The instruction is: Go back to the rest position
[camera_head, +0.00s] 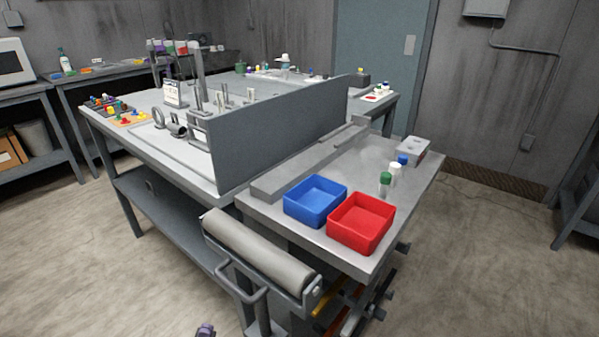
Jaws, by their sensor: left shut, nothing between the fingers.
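Only the tip of my left gripper (206,331) shows, small and dark with a purplish tint, at the bottom edge in the head view. It is shut and empty. It is over the concrete floor, low and in front of the tables, apart from them and touching nothing that I can see. The rest of the left arm is outside the picture. My right gripper is not in view.
A grey side table (412,192) holds a blue bin (316,201), a red bin (361,223) and small capped bottles. A pale roll (258,249) hangs at its near end. A divider panel (290,130) stands on the larger workbench. Floor (90,260) is clear at left.

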